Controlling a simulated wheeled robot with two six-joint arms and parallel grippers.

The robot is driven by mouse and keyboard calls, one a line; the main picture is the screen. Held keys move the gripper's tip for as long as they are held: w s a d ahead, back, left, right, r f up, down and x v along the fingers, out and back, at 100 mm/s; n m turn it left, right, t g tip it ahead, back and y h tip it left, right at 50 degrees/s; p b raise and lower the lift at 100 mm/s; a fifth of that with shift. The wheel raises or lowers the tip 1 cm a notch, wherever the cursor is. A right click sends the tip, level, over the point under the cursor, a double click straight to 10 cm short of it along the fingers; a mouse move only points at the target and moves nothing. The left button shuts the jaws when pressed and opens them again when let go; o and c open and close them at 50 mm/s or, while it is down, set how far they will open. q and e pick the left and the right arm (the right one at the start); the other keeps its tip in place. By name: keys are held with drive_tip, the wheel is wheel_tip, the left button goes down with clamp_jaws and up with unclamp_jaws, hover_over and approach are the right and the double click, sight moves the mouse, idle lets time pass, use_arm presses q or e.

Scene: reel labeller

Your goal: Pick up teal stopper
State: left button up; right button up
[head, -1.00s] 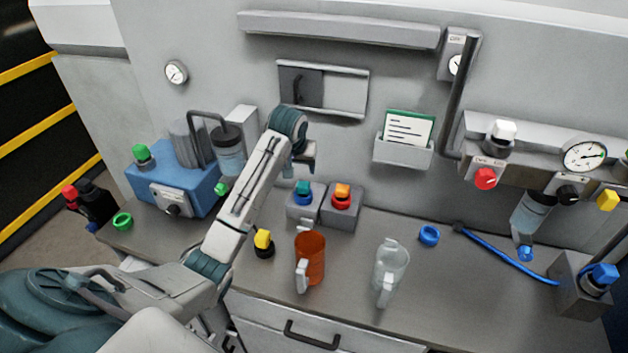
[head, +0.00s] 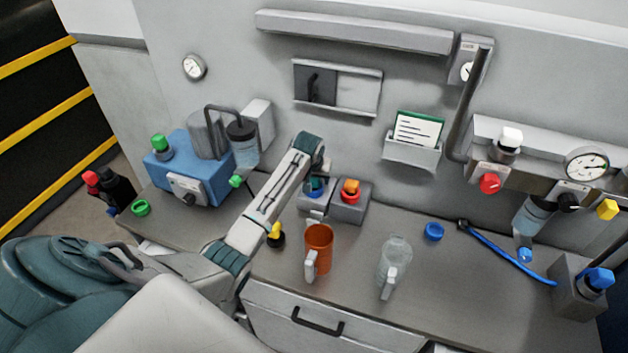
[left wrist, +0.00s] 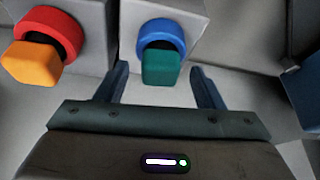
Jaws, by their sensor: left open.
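The teal stopper (left wrist: 160,67) stands in a blue ring (left wrist: 161,34) on a grey block. In the left wrist view it lies between the two fingers of my left gripper (left wrist: 159,76), which is open and has not closed on it. In the head view, my left gripper (head: 319,178) is over the grey block and partly hides the teal stopper and its blue ring. I cannot tell whether a finger touches the stopper. My right gripper is not in view.
An orange stopper (left wrist: 35,63) in a red ring (left wrist: 48,32) sits on the adjoining block. In the head view, a yellow-topped stopper (head: 275,232), a brown mug (head: 318,242) and a clear jug (head: 395,257) stand in front. A blue machine (head: 187,172) stands left.

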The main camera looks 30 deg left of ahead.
sight(314, 179)
use_arm(q)
drive_tip(key=shift+w+f, duration=0.1)
drive_tip(key=shift+f, duration=0.1)
drive_tip(key=c, duration=1.1)
drive_tip(key=shift+c, duration=0.2)
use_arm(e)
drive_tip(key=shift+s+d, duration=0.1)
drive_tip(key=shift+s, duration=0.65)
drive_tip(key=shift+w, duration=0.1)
